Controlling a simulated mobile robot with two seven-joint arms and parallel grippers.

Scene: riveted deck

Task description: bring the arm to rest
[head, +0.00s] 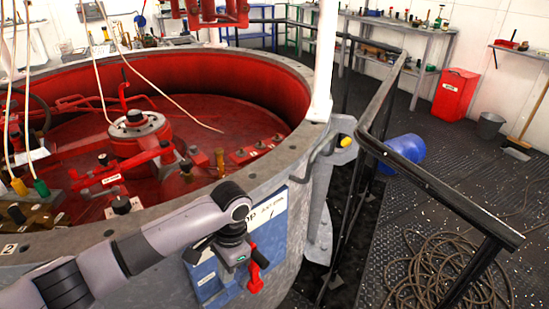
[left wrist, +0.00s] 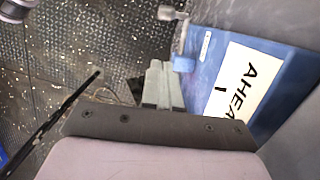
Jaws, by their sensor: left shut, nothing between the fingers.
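My left arm comes in from the left over the rim of the big round vat. My left gripper (head: 236,262) hangs beside the vat's outer wall, in front of a blue box (head: 207,279) with white lettered labels. A red piece (head: 255,276) shows right by the gripper; I cannot tell what it belongs to. In the left wrist view the gripper's pale fingers (left wrist: 160,72) are together with nothing between them. The blue box (left wrist: 212,75) is just right of them, and a small lever-like part (left wrist: 181,42) stands out near its edge. My right gripper is not in view.
The grey vat rim (head: 282,75) surrounds red machinery. A dark railing (head: 430,180) runs along the right. Beyond it are a coiled rope (head: 440,270), a blue drum (head: 404,152), a red bin (head: 455,95) and a bucket (head: 490,124). The riveted floor between them is mostly clear.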

